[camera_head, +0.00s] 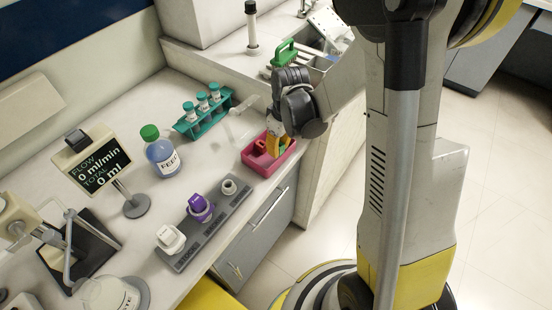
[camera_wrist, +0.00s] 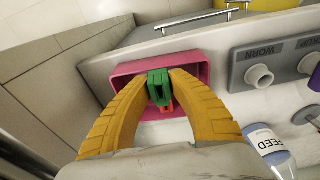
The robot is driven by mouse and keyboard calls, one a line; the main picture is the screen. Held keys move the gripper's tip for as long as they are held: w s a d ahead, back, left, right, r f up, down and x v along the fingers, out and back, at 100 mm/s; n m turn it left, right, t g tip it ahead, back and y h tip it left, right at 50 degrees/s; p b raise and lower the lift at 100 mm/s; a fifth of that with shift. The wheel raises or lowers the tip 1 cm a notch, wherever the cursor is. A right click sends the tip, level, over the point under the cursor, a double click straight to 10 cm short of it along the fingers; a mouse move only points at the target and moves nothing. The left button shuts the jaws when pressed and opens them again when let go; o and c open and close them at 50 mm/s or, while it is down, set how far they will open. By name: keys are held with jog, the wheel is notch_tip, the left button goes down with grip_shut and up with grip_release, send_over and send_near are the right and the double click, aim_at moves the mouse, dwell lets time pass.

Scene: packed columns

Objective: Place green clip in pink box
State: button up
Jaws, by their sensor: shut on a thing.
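The pink box (camera_head: 259,163) stands near the front edge of the bench, and its rim also shows in the wrist view (camera_wrist: 190,58). My gripper (camera_head: 274,150) points down at the box, with its yellow fingers reaching to its opening. In the wrist view, the fingertips (camera_wrist: 160,80) are closed on the green clip (camera_wrist: 159,92), which is over the inside of the box. I cannot tell whether the clip touches the box floor. A red-orange piece (camera_wrist: 167,107) shows below the clip. The fingers hide part of the box.
A grey holder strip (camera_head: 190,255) with white and purple pieces stands left of the box. A bottle with a green cap (camera_head: 160,152) and a teal rack (camera_head: 205,120) of tubes stand behind. The bench edge is close to the box's front.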

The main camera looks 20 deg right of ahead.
jog(key=shift+w+a+f, duration=0.25)
jog(key=shift+w, duration=0.2)
jog(key=shift+f+b, duration=1.1)
jog(key=shift+f, duration=0.85)
jog(key=shift+f, duration=0.15)
jog(key=o, duration=0.9)
